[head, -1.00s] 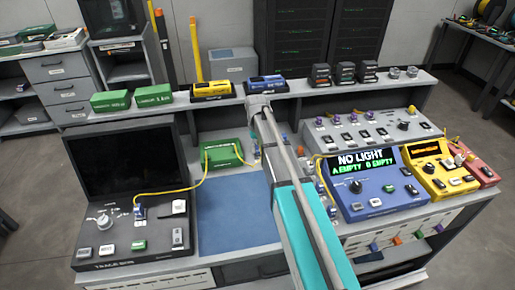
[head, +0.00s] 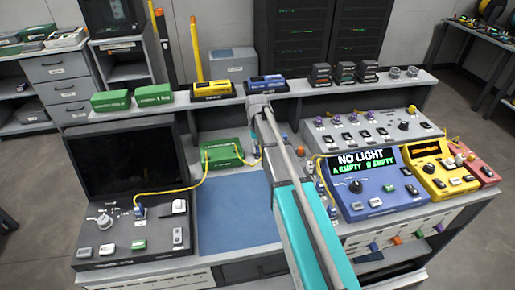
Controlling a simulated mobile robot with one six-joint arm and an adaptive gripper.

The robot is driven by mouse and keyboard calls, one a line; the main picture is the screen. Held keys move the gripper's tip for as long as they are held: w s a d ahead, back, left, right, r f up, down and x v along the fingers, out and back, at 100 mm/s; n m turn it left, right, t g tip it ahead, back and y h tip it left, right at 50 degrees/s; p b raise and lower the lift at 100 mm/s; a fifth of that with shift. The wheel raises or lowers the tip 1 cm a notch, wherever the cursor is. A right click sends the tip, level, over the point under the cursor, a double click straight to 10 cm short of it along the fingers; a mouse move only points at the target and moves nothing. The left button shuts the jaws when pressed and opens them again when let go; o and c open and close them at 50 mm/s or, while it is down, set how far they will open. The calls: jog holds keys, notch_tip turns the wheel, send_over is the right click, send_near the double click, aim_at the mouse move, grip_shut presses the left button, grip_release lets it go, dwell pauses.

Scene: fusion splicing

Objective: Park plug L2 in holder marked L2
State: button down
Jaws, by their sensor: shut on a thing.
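My arm (head: 300,215) reaches from the bottom edge up to the middle of the head view. My gripper is hidden behind it, so its jaws do not show. A green box (head: 222,153) stands behind the blue mat, with a yellow cable on each side. The left cable runs to a blue plug (head: 139,211) on the black-screened device. The right cable (head: 250,163) runs to the arm's edge, where a small pale end partly shows. I cannot read a mark L2 on any plug or holder.
The blue mat (head: 235,218) is clear. A blue tester (head: 372,185) reading "NO LIGHT" stands right of my arm, with yellow and red devices beside it. A grey panel (head: 370,130) with purple caps stands behind. Boxes line the raised shelf (head: 220,100).

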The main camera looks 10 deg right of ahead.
jog(key=shift+f+b, duration=0.5)
jog(key=shift+f, duration=0.05)
jog(key=shift+c, duration=2.3)
grip_release()
jog(key=s+r+p, duration=0.4)
jog(key=s, duration=0.7)
jog(key=s+r+t+p, duration=0.1)
jog(key=s+r+p, duration=0.3)
jog(key=s, duration=0.7)
jog(key=shift+a, duration=0.15)
